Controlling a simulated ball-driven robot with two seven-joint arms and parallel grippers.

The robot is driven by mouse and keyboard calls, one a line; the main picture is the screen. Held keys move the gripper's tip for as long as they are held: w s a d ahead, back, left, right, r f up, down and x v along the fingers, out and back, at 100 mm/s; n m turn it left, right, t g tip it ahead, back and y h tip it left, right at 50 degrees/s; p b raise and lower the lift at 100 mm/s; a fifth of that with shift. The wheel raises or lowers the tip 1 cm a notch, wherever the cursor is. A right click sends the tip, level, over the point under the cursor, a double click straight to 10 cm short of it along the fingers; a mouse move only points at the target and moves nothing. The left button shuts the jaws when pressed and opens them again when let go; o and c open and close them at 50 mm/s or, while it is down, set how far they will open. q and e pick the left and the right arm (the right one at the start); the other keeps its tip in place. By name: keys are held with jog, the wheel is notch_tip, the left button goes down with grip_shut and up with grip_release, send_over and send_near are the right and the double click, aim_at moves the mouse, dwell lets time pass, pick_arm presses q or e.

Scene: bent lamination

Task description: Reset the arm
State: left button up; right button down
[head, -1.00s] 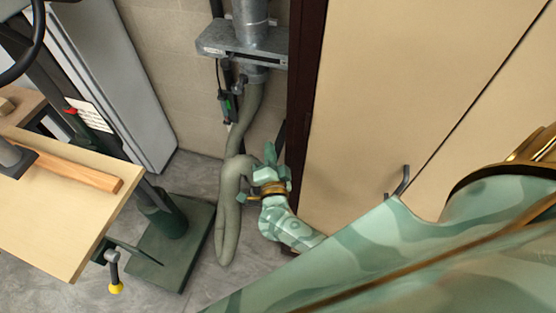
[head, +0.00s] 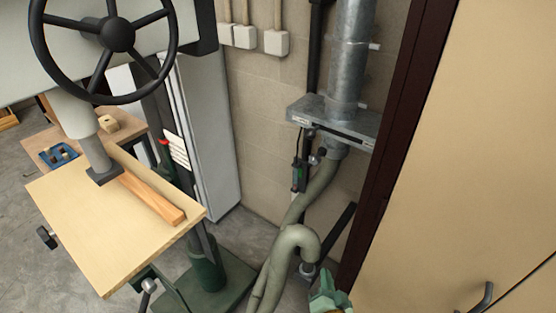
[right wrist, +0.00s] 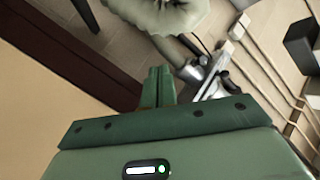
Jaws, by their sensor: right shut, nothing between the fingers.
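My right gripper (head: 326,293) shows at the bottom of the head view, right of the grey-green hose, with only its green end in the picture. In the right wrist view its two green fingers (right wrist: 158,86) are together with nothing between them. They point toward the wall, hose and duct. I cannot tell from these views how near the fingers are to the hose. My left gripper is in neither view.
A grey-green hose (head: 300,240) hangs from a metal duct (head: 350,60). A beige cabinet (head: 455,150) fills the right. At left stands a machine with a black handwheel (head: 117,35), its wooden table (head: 90,235) carrying a wooden strip (head: 150,198). Grey floor (head: 25,140) shows at far left.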

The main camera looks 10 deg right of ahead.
jog(key=s+a+f+n+g+y+b, duration=0.1)
jog(key=s+a+f+n+g+y, duration=0.15)
jog(key=s+f+n, duration=0.4)
jog(key=s+a+f+n+g+y, duration=0.15)
jog(key=s+f+g, duration=0.25)
jog(key=f, duration=0.6)
jog(key=s+d+f+n+g+b, duration=0.1)
jog(key=s+d+f+g, duration=0.2)
jog(key=s, duration=0.6)
jog(key=s+d+f+n+g+h+b, duration=0.1)
jog(key=s+d+f+n+g, duration=0.1)
jog(key=s+f, duration=0.4)
jog(key=s+d+f+n+g+b, duration=0.1)
jog(key=s+d+f+g, duration=0.3)
jog(key=s, duration=0.9)
jog(key=shift+s+f+n+b, duration=0.35)
jog(key=shift+f+n, duration=0.2)
jog(key=shift+n, duration=0.15)
jog(key=shift+d, duration=0.1)
